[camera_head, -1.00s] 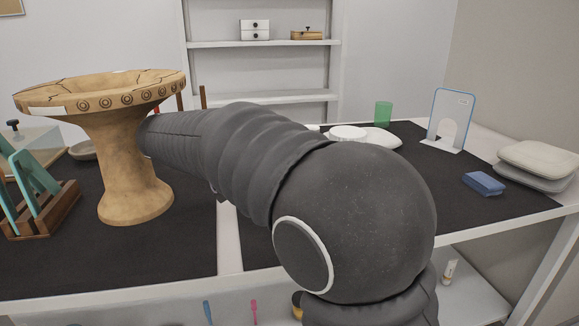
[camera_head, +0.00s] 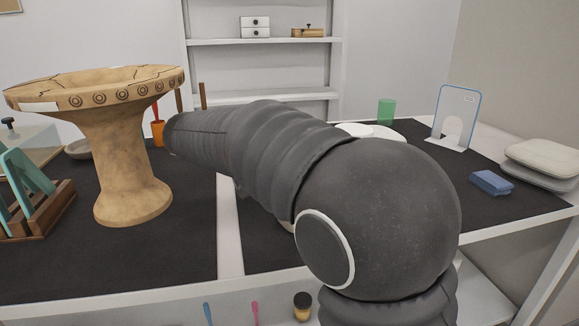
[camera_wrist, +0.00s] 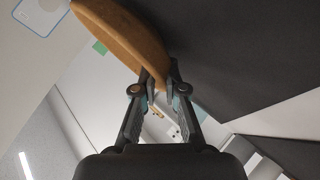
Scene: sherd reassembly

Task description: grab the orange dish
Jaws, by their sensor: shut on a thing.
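The orange dish (camera_wrist: 130,35) shows in the wrist view as a curved orange-brown piece seen edge-on, running from the upper left down to the fingers. My gripper (camera_wrist: 160,88) is shut on its lower end, with a finger on either side. Part of the dish is cut off by the top of the wrist view. In the head view my arm covers the dish and the gripper, so neither shows there.
A tall carved pedestal bowl (camera_head: 130,160) stands left of my arm. A wooden rack (camera_head: 40,210) is at the far left. A green cup (camera_head: 386,112), blue block (camera_head: 491,183) and bookend (camera_head: 455,115) stand right. Dark mat lies bare in front.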

